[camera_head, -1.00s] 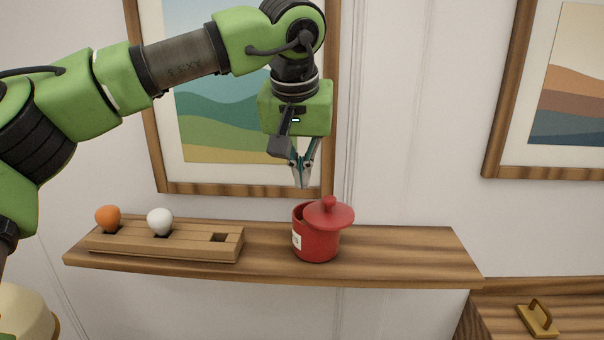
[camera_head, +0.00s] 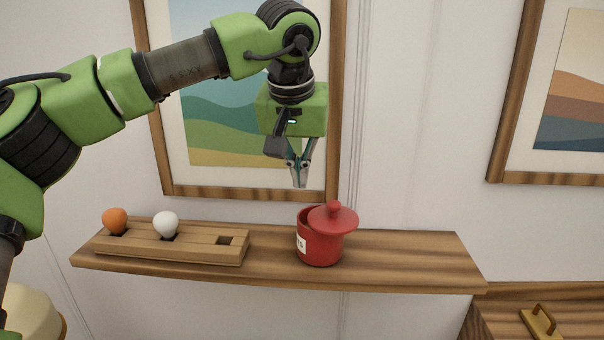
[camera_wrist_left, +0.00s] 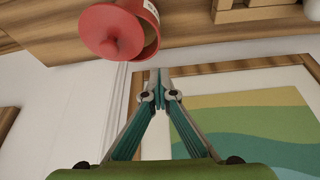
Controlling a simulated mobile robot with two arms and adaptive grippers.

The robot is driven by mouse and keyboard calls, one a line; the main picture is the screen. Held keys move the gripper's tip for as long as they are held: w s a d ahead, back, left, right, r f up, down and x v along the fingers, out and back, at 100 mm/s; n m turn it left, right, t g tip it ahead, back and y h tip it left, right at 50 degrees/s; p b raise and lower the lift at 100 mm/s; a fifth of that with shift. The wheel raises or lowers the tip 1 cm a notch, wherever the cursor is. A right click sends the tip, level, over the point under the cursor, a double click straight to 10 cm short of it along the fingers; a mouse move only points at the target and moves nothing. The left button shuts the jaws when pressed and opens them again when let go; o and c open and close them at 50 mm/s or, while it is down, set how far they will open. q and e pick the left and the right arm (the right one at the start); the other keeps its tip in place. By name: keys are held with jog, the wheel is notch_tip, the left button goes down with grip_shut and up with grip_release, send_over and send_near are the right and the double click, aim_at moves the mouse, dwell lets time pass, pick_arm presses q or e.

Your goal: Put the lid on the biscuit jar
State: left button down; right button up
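The red biscuit jar (camera_head: 319,248) stands upright on the wooden shelf, with a pale label on its left side. Its red lid (camera_head: 335,217) with a round knob rests on the rim, shifted to the right, so part of the opening shows on the left. In the left wrist view the lid (camera_wrist_left: 108,33) also sits off-centre on the jar (camera_wrist_left: 146,14). My left gripper (camera_head: 301,184) hangs above and slightly left of the jar, apart from it. Its fingertips (camera_wrist_left: 159,75) meet with nothing between them. My right gripper is not in view.
The shelf right of the jar is clear. A framed picture hangs behind. A brass handle (camera_head: 540,322) is at lower right.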

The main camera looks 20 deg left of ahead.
pick_arm(q)
jog(key=shift+w+a+r, duration=0.2)
jog(key=shift+w+a, duration=0.3)
jog(key=shift+a, duration=0.4)
jog(key=shift+w+a+r, duration=0.2)
jog(key=shift+w+a, duration=0.3)
jog(key=shift+a, duration=0.35)
dwell(1.4)
jog(key=shift+w+a+r, duration=0.1)
jog(key=shift+w+a, duration=0.35)
jog(key=shift+a, duration=0.4)
jog(key=shift+w+a+r, duration=0.1)
jog(key=shift+w+a, duration=0.4)
jog(key=shift+a, duration=0.3)
jog(key=shift+w+a+r, duration=0.1)
jog(key=shift+w+a, duration=0.35)
jog(key=shift+a, duration=0.4)
dwell(1.1)
jog(key=c, duration=1.9)
grip_release()
